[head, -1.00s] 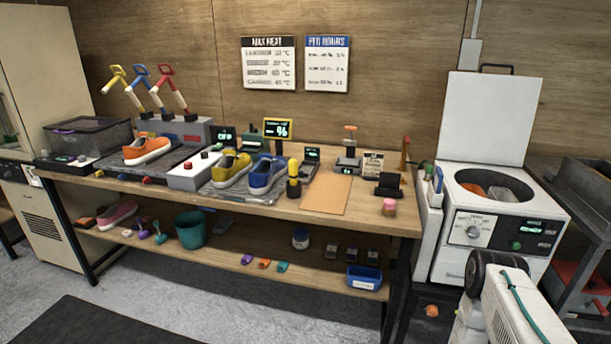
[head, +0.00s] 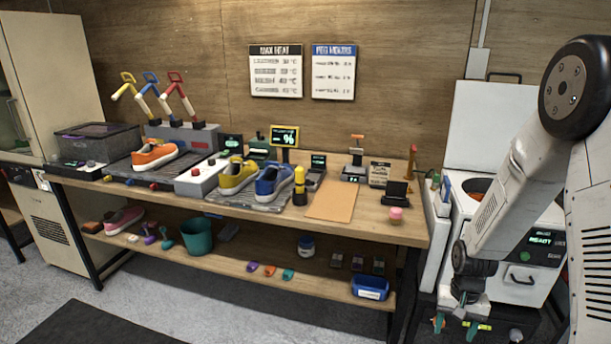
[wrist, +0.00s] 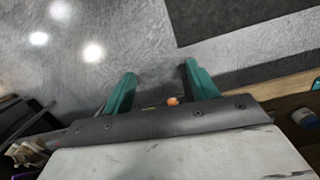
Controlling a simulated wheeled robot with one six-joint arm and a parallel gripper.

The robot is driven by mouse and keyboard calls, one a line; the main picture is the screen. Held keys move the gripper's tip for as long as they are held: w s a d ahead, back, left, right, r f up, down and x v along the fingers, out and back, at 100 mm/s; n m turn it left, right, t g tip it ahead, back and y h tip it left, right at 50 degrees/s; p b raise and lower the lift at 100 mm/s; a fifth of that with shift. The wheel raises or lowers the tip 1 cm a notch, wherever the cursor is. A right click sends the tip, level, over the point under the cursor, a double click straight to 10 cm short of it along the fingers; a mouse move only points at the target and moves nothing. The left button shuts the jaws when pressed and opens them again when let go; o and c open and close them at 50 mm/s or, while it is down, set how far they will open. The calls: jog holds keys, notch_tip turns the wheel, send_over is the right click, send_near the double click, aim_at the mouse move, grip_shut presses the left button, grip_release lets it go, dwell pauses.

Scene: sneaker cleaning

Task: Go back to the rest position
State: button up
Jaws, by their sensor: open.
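My gripper (head: 456,325) hangs low at the right of the head view, in front of the white washer-like machine (head: 528,238). Its teal fingers point down and stand apart, with nothing held. In the wrist view, my gripper (wrist: 160,76) shows two spread teal fingers over grey floor. A small orange thing (wrist: 172,101) appears low between them, apart from both fingers. My pale arm crosses the right of the head view and hides much of the machine.
The wooden workbench (head: 405,230) holds an orange sneaker (head: 155,154), a yellow sneaker (head: 237,177) and a blue sneaker (head: 273,181). Its lower shelf holds a teal bucket (head: 197,237) and a blue bin (head: 370,288). Floor (head: 225,305) in front is clear around a dark mat (head: 95,325).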

jog(key=s+a+r+n+t, duration=0.1)
jog(key=s+a+r, duration=0.2)
jog(key=s+r, duration=0.5)
jog(key=s+a+r+n, duration=0.2)
jog(key=s+a+r, duration=0.2)
jog(key=s+r, duration=0.4)
jog(key=s+a+r+n+t, duration=0.1)
jog(key=s+a+r, duration=0.2)
jog(key=s+r, duration=0.5)
notch_tip(320, 180, up, 9)
jog(key=shift+s+a+f+n+t, duration=0.1)
jog(key=shift+s+a+n+t, duration=0.1)
jog(key=shift+a+n+t, duration=0.1)
